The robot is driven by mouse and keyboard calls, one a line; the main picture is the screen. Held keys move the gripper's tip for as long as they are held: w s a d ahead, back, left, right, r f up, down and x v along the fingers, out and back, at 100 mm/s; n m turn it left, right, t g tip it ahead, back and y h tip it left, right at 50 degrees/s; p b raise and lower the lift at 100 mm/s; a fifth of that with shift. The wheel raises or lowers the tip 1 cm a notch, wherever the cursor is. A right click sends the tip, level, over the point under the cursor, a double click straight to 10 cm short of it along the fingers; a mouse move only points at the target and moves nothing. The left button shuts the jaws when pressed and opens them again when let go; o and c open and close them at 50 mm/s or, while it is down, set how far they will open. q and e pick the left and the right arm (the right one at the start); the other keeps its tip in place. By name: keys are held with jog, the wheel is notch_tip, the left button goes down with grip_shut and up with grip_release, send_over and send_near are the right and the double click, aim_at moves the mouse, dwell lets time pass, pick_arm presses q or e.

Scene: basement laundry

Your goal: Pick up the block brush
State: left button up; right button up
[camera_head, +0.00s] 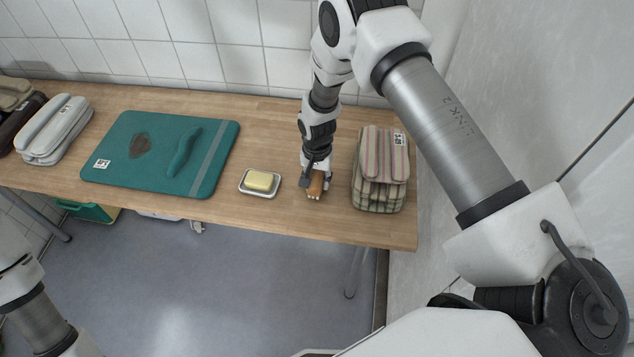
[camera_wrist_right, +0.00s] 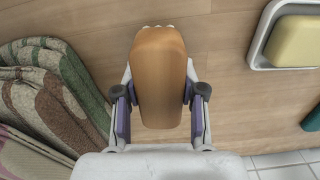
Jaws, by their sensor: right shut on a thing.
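The block brush (camera_head: 315,188) has a brown wooden back and pale bristles and is at the front part of the wooden table, between the soap dish and the folded striped cloths. In the right wrist view the brush (camera_wrist_right: 158,78) lies lengthwise between the two fingers. My right gripper (camera_head: 316,176) points down and is shut on the brush's sides; it also shows in the right wrist view (camera_wrist_right: 159,95). I cannot tell whether the brush touches the table. My left arm shows at the lower left, but its gripper is out of view.
A yellow soap bar (camera_head: 259,181) sits in a pale dish (camera_head: 246,190) left of the brush. Folded striped cloths (camera_head: 380,170) stand close on the right. A teal mat (camera_head: 115,155) lies further left. The wooden table (camera_head: 300,228) has its front edge close to the brush.

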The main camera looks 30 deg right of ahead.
jog(key=shift+s+a+r+b, duration=0.2)
jog(key=shift+s+r, duration=0.1)
jog(key=shift+r, duration=0.15)
jog(key=shift+s+a+r+b, duration=0.1)
jog(key=shift+s+r+b, duration=0.15)
jog(key=shift+r, duration=0.2)
jog(key=s+a, duration=0.1)
jog(key=s+a+b, duration=0.1)
jog(key=s, duration=0.1)
jog(key=s+a, duration=0.1)
jog(key=s, duration=0.1)
jog(key=shift+s+r, duration=0.2)
jog(key=shift+s, duration=0.05)
jog(key=s+a+r+b, duration=0.1)
jog(key=s+a+b, duration=0.3)
jog(key=s+b, duration=0.3)
jog(key=shift+s+b, duration=0.3)
jog(key=shift+b, duration=0.45)
jog(key=shift+r, duration=0.1)
